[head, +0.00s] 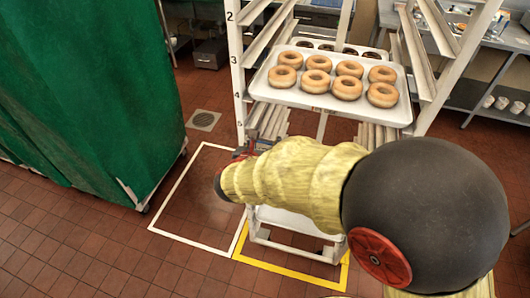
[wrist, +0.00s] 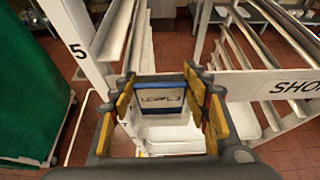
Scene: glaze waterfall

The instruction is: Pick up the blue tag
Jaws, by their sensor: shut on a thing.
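The blue tag (wrist: 162,103) is a small plate with a white lettered face and a blue border. It shows in the wrist view between the yellow-padded fingers of my gripper (wrist: 163,84). My gripper is shut on the tag, with the fingers at its left and right sides. The tag is held in front of the white rack (wrist: 97,62), and I cannot tell whether it still touches it. In the head view my arm hides most of the gripper and the tag.
A white tray (head: 330,103) of glazed doughnuts sits on the rack above my arm. A green-covered cart (head: 85,90) stands left. Tiled floor (head: 60,240) is clear at lower left.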

